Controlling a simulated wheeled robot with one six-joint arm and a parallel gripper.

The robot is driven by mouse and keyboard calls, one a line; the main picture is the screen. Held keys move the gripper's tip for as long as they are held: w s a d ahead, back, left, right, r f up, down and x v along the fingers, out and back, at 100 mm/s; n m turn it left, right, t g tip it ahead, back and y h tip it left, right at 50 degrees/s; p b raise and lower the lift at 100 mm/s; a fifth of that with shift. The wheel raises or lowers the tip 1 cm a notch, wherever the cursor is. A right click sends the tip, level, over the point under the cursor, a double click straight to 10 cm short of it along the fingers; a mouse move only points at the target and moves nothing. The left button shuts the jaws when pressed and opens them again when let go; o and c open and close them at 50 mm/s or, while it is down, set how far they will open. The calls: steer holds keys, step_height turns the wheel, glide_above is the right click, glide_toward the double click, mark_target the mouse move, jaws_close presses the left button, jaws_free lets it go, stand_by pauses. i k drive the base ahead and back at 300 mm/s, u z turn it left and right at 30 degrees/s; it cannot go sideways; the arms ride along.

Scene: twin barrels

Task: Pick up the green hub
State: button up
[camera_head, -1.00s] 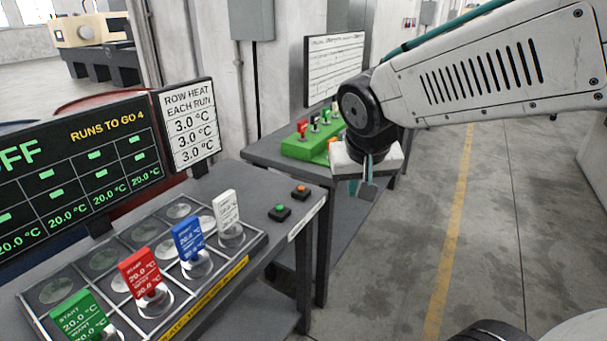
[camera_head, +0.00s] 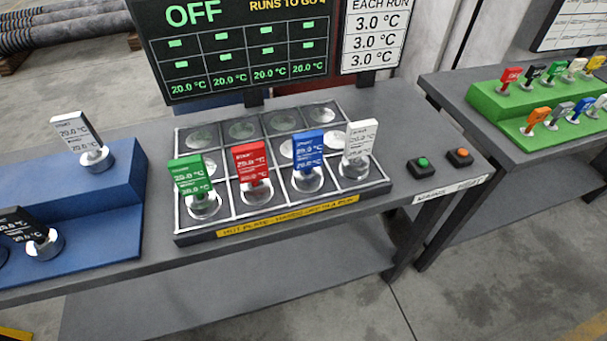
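The green hub (camera_head: 188,176) is an upright green tag with white text on a round silver base (camera_head: 204,206). It stands in the front-left cell of the hot plate grid (camera_head: 180,237). A red hub (camera_head: 251,163), a blue hub (camera_head: 309,157) and a white hub (camera_head: 359,141) stand in the same front row to its right. My gripper is not in view now, so its state does not show.
A blue stepped stand (camera_head: 110,205) at left holds a white-tagged hub (camera_head: 75,133) and a black-tagged hub (camera_head: 25,226). A display reading OFF (camera_head: 235,45) stands behind the plate. Green (camera_head: 423,163) and orange (camera_head: 460,153) buttons sit at right. A second table holds a green rack (camera_head: 490,105).

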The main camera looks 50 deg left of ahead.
mark_target(191, 175)
steer(key=z, duration=0.9)
steer(key=k, duration=1.7)
steer(key=u, duration=1.5)
